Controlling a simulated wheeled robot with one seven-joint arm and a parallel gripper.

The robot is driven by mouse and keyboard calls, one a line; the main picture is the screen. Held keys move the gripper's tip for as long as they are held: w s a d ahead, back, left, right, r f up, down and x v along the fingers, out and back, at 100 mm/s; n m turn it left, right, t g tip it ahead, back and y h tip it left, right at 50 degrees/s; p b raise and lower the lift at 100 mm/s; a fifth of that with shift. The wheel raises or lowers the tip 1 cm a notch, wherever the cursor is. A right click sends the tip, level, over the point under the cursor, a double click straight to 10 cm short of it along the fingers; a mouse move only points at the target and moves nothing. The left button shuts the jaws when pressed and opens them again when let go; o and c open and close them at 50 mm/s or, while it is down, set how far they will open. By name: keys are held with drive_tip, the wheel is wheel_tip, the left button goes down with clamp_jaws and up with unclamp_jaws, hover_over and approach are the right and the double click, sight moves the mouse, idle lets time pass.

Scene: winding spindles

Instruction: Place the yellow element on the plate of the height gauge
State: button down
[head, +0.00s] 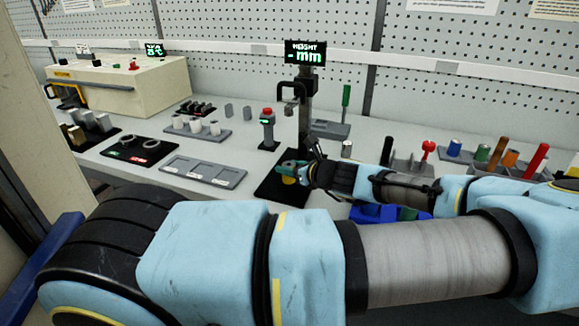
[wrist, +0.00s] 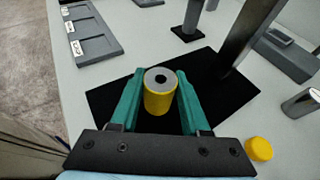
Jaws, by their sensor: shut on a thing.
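The yellow element (wrist: 160,98) is a short upright cylinder with a grey top and a dark centre hole. My gripper (wrist: 160,92) is shut on it, with one green finger on each side. In the head view my gripper (head: 292,168) is at the foot of the height gauge (head: 305,115), and a bit of yellow shows below the fingers. The gauge's black plate (wrist: 115,100) lies under the element; it also shows in the head view (head: 268,192). I cannot tell whether the element touches the plate. The gauge display reads "HEIGHT - mm".
A second yellow round piece (wrist: 258,149) lies right of my gripper. The gauge's column (wrist: 245,45) rises behind the plate. A small stand with a red button (head: 267,128) is left of the gauge. A grey tray with recesses (head: 203,172) lies further left. Coloured handles stand at right.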

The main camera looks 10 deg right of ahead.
drive_tip(key=shift+c, duration=1.9)
unclamp_jaws()
drive_tip(key=shift+r, duration=0.2)
drive_tip(key=shift+s+d, duration=0.25)
drive_tip(key=shift+s, duration=0.05)
drive_tip(key=b+v, duration=0.3)
drive_tip(key=v, duration=0.8)
drive_tip(key=shift+r, duration=0.2)
drive_tip(key=shift+s, duration=0.1)
